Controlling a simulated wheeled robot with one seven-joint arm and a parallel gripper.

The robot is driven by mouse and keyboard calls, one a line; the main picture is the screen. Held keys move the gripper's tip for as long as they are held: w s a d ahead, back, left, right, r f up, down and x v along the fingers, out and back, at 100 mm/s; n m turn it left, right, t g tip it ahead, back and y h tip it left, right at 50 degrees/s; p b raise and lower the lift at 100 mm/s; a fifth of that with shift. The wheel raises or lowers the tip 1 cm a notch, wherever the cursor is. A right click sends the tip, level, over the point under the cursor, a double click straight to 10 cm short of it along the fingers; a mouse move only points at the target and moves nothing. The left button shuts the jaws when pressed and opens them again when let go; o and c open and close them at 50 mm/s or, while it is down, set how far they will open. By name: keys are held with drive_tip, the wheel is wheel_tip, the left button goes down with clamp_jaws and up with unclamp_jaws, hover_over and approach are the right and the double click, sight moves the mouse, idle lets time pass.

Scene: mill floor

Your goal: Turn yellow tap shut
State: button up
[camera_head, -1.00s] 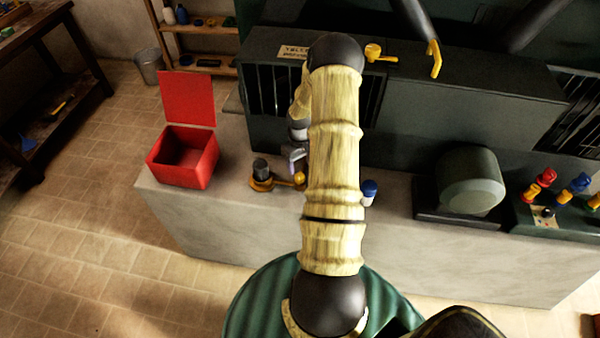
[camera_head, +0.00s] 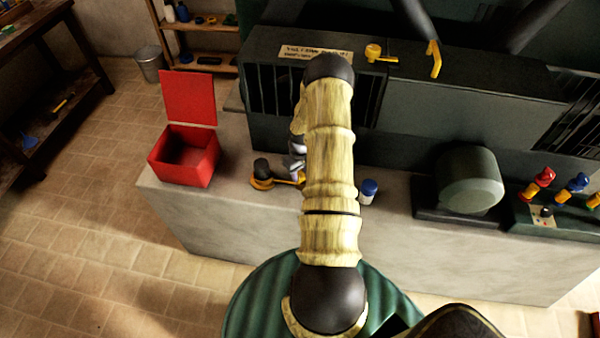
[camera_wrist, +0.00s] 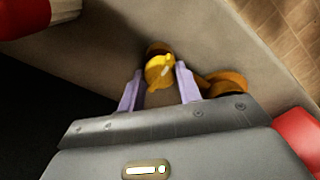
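A yellow and dark fitting (camera_head: 262,184) stands on the bench, with a dark upright knob and a yellow arm reaching right. In the wrist view its round yellow end (camera_wrist: 160,71) lies between the two pale fingers of my gripper (camera_wrist: 159,82), which look apart, with a small gap on the left. In the head view my gripper (camera_head: 297,168) is low over the bench, mostly hidden behind my arm. A row of coloured taps stands at the right: red (camera_head: 540,182), blue (camera_head: 575,185) and a yellow part (camera_head: 594,200) cut off by the picture edge.
An open red box (camera_head: 183,157) stands left of the fitting; its red edge shows in the wrist view (camera_wrist: 300,138). A blue-capped bottle (camera_head: 368,191) stands just right of my arm. A grey motor (camera_head: 470,180) is further right. A dark machine (camera_head: 450,85) rises behind.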

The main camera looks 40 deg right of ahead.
idle(0.4)
drive_tip(key=m+b, duration=0.2)
drive_tip(key=m, duration=0.1)
drive_tip(key=shift+f, duration=0.1)
drive_tip(key=m+b, duration=0.2)
drive_tip(key=m, duration=0.3)
drive_tip(key=shift+w, duration=0.1)
drive_tip(key=m+b, duration=0.2)
drive_tip(key=m, duration=0.3)
drive_tip(key=shift+m+b, duration=0.4)
drive_tip(key=shift+m, duration=2.1)
drive_tip(key=o, duration=1)
drive_tip(key=shift+r, duration=0.25)
